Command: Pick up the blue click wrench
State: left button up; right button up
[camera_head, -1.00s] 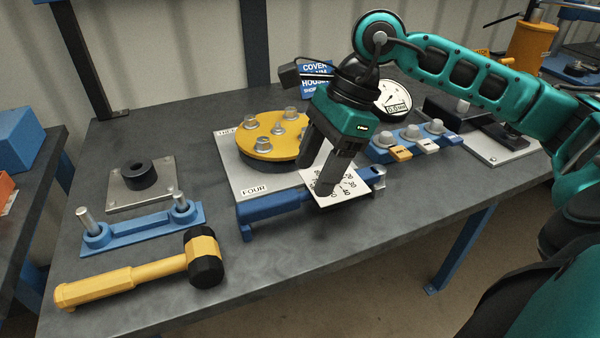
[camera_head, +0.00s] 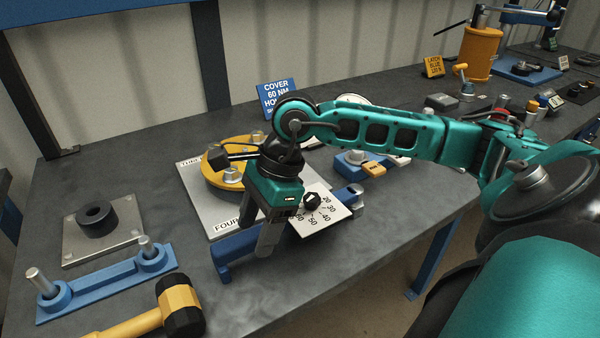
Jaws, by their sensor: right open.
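The blue click wrench (camera_head: 238,247) lies along the front edge of the metal plate, its blue bar running from lower left to upper right. A white card with a number scale (camera_head: 322,212) and a black knob sits at its middle. My right gripper (camera_head: 272,240) is open and points down at the blue bar, just left of the scale card. Its fingers cover part of the bar. I cannot tell whether they straddle or touch it. My left gripper is not in view.
A yellow round cover (camera_head: 215,175) with studs sits on the plate (camera_head: 200,205) behind the gripper. A blue two-post stand (camera_head: 110,285), a black ring on a plate (camera_head: 97,220) and a mallet (camera_head: 180,305) are at left. The table front (camera_head: 280,285) is clear.

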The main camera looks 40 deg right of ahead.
jog(key=shift+x, duration=1.95)
jog(key=shift+d, duration=0.1)
jog(key=shift+w, duration=0.1)
grip_shut()
